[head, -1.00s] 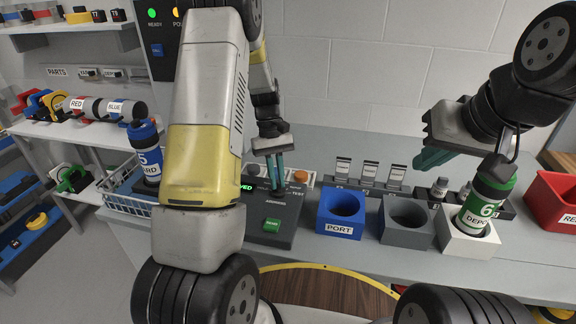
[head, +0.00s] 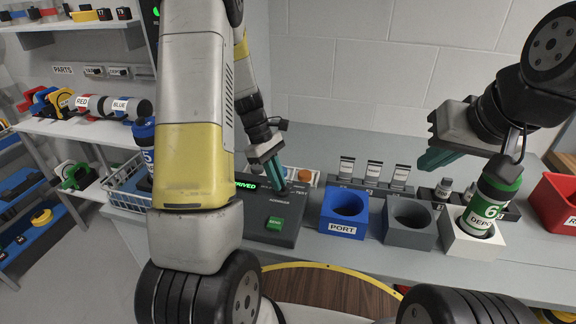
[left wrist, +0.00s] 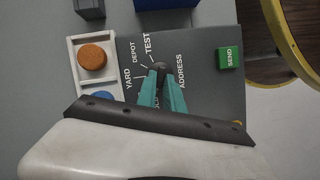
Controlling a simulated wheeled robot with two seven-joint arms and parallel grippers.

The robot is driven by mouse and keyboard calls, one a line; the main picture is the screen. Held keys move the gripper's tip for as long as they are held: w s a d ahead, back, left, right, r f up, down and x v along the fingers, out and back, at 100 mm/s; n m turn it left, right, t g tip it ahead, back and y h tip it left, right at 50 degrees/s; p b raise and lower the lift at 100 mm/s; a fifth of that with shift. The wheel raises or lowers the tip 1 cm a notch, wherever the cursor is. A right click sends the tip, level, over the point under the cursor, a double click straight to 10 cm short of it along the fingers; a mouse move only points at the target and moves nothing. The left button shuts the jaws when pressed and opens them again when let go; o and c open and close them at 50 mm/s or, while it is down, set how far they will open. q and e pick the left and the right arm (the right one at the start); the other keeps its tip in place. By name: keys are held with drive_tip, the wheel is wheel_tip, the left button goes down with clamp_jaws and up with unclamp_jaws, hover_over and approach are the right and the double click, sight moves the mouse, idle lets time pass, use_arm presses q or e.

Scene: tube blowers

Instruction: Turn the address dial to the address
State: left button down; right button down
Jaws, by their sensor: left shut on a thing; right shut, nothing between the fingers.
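The address dial (left wrist: 161,66) is a small dark knob on the grey control panel (left wrist: 210,95). Position words YARD, DEPOT and TEST surround it, with ADDRESS to its right; another label is partly hidden by the fingers. My left gripper (left wrist: 161,78) is shut on the dial with its teal fingers, which also show in the head view (head: 280,186). The fingers hide much of the knob, so its pointing direction is not clear. A green SEND button (left wrist: 229,58) and a green-lit display ending in "RIVED" (head: 243,185) are on the panel. My right gripper (head: 428,162) is shut and empty, above the bench.
An orange button (left wrist: 92,57) and a blue one (left wrist: 103,97) sit beside the panel. A blue PORT holder (head: 343,213), a grey holder (head: 409,224) and a white holder (head: 468,240) with a green canister (head: 488,202) stand to the right.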

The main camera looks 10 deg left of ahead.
idle(0.4)
use_arm(q)
drive_tip(key=c, duration=1.5)
unclamp_jaws()
drive_tip(key=shift+o, duration=0.2)
drive_tip(key=v, duration=0.7)
drive_tip(key=shift+a+r, duration=0.15)
drive_tip(key=shift+r, duration=0.2)
